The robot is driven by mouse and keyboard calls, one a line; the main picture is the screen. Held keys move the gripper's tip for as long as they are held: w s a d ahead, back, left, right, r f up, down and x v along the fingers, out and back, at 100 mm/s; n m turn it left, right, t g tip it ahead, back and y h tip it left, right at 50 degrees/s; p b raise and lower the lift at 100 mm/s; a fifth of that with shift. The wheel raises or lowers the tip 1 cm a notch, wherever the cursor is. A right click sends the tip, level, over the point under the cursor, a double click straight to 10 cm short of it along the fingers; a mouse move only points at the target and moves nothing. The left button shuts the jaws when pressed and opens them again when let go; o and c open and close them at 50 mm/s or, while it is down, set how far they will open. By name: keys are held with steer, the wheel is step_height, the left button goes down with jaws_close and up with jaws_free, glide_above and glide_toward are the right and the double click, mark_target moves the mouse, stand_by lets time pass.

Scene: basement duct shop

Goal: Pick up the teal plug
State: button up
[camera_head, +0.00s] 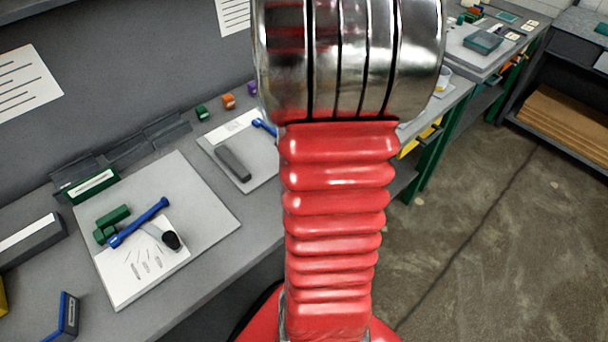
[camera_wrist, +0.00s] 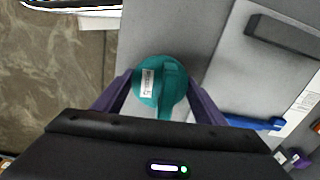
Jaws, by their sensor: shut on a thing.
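The teal plug (camera_wrist: 164,86) shows in the wrist view as a round teal piece with a raised bar across it and a small white label. My gripper (camera_wrist: 160,98) is shut on it, with one purple finger on each side of the plug. The plug is over or near the front edge of the grey bench; its height above the surface is hard to tell. In the head view my red and chrome arm hides the plug and the gripper.
A grey bar (camera_wrist: 285,38) and a blue tool (camera_wrist: 254,122) lie on a pale board (camera_wrist: 228,85) beside the plug. In the head view another board (camera_head: 203,188) to the left holds green blocks (camera_head: 112,222) and a blue-handled tool (camera_head: 140,222). Open floor (camera_head: 480,230) lies to the right.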

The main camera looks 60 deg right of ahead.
step_height(320, 180, up, 9)
steer(key=shift+r, duration=0.4)
steer(key=shift+s, duration=0.1)
stand_by(0.5)
